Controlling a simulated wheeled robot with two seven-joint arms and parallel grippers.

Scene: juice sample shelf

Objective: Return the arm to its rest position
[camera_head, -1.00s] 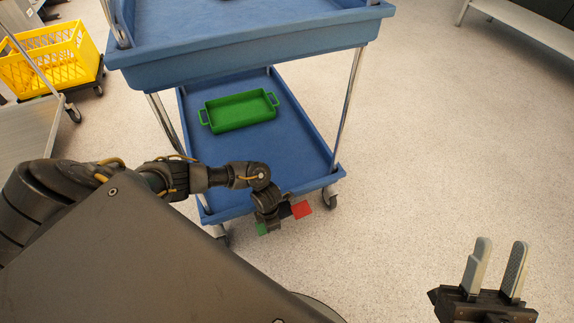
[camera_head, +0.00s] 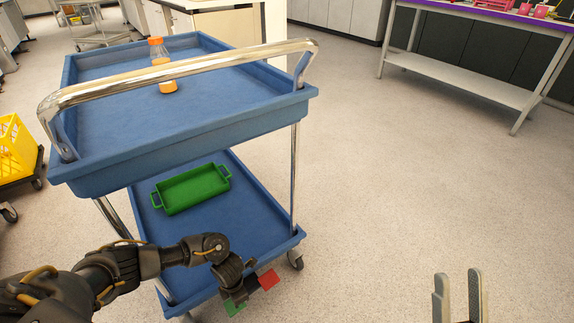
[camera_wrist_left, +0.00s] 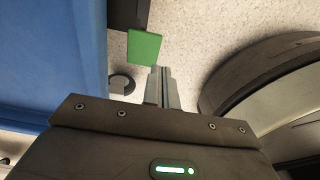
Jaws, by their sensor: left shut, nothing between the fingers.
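My left arm comes in from the left in the head view, in front of the blue cart (camera_head: 190,130). Its wrist is bent down beside the cart's lower shelf. The left fingers are hard to make out there. In the left wrist view my left gripper (camera_wrist_left: 163,70) is shut and empty, with pale floor beyond its tips. Small green and red plates (camera_head: 268,280) show by the left wrist in the head view. My right gripper (camera_head: 457,273) is at the bottom right of the head view, its two grey fingers upright, apart and empty.
An orange-capped bottle (camera_head: 162,62) stands on the cart's top shelf. A green tray (camera_head: 192,190) lies on its lower shelf. A yellow crate (camera_head: 14,150) is at the left. A table (camera_head: 470,75) stands at the back right. The floor (camera_head: 400,160) between is clear.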

